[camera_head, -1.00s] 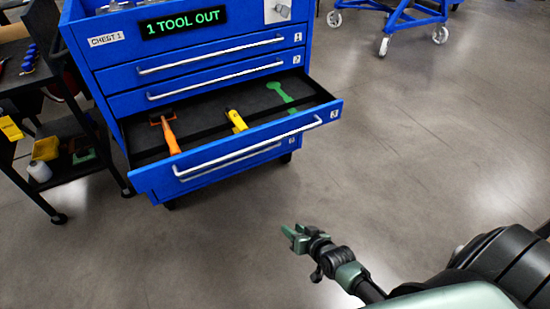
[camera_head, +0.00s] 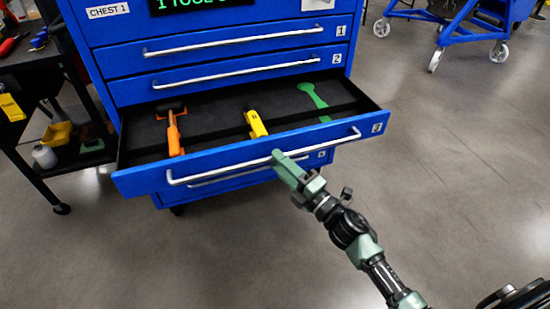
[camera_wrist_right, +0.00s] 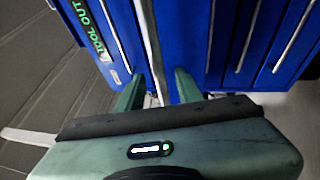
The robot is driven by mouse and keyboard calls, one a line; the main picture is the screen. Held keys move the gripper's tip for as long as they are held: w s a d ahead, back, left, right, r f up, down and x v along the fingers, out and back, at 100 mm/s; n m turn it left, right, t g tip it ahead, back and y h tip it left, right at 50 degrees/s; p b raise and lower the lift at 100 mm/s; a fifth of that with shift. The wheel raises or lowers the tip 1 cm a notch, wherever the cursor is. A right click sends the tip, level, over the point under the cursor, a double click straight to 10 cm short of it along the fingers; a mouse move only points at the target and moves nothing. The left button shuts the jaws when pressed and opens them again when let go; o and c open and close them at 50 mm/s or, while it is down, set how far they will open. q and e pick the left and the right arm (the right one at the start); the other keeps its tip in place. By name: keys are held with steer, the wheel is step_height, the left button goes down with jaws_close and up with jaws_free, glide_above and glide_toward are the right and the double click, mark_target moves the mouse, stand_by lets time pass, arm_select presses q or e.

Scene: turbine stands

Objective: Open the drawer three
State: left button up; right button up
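Drawer three (camera_head: 222,168), the blue drawer marked 3, is pulled out of the chest, and its inside shows. Its long silver handle (camera_head: 225,168) runs along the front. My right gripper (camera_head: 285,165) is at the middle of this handle in the head view and overlaps it. In the right wrist view its two green fingers (camera_wrist_right: 158,92) are apart, with a bright bar seen between them. I cannot tell whether they touch the handle. My left gripper is not in view.
An orange-handled tool (camera_head: 173,135), a yellow tool (camera_head: 256,124) and a green wrench shape (camera_head: 315,98) lie in the drawer. A dark cart (camera_head: 60,165) stands at the left. A blue wheeled frame (camera_head: 470,25) stands at the back right. The floor between is clear.

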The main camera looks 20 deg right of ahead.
steer(key=shift+x, duration=1.2)
jaws_close()
stand_by(0.6)
